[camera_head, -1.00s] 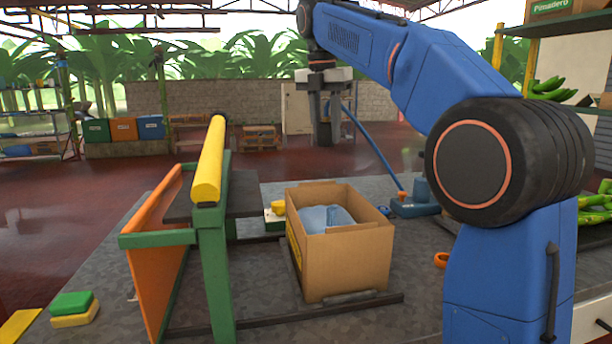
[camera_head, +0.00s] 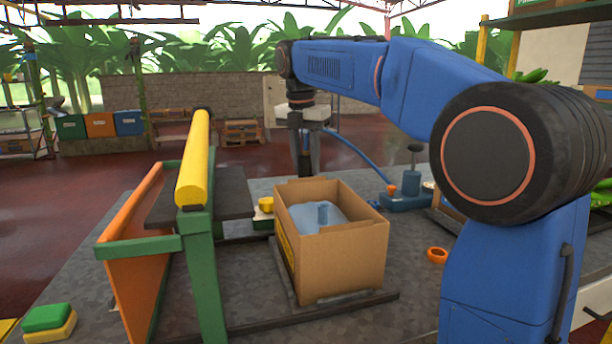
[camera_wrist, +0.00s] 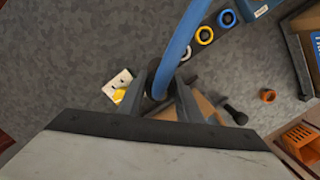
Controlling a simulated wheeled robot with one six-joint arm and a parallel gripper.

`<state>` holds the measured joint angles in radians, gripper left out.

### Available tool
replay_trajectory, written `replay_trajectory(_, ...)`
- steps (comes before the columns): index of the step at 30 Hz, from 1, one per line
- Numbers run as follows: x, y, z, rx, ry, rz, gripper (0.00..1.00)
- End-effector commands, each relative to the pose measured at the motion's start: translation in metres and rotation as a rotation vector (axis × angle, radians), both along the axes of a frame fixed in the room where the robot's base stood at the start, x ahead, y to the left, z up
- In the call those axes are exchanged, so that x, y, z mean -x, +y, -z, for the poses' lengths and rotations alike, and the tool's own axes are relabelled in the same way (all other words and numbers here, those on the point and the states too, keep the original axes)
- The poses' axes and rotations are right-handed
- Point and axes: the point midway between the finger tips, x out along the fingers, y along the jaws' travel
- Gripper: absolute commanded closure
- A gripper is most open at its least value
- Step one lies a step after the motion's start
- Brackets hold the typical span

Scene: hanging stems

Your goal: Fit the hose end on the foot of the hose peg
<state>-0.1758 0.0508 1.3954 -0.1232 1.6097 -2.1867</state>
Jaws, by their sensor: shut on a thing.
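The blue hose (camera_head: 350,147) runs from a blue base unit (camera_head: 405,200) up to my gripper (camera_head: 305,168) in the head view. My gripper is shut on the hose near its end and points down behind the far side of a cardboard box (camera_head: 340,262). In the wrist view the hose (camera_wrist: 178,45) rises from between the fingers of my gripper (camera_wrist: 163,98). The hose end itself is hidden. I cannot clearly make out the hose peg.
A green frame with a yellow bar (camera_head: 193,160) and an orange panel stands left of the box. An orange ring (camera_head: 437,255) lies on the bench to the right. Green and yellow blocks (camera_head: 47,318) lie front left. Several coloured rings (camera_wrist: 204,35) show in the wrist view.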

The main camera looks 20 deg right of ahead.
Motion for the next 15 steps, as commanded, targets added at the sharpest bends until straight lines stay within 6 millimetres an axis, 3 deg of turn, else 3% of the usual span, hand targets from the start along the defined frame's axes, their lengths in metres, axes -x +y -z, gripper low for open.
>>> replay_trajectory(5, 0.001, 0.0, 0.031, 0.0, 0.002, -0.001, 1.0)
replay_trajectory(15, 0.0, 0.0, 0.051, 0.0, 0.0, 0.0, 1.0)
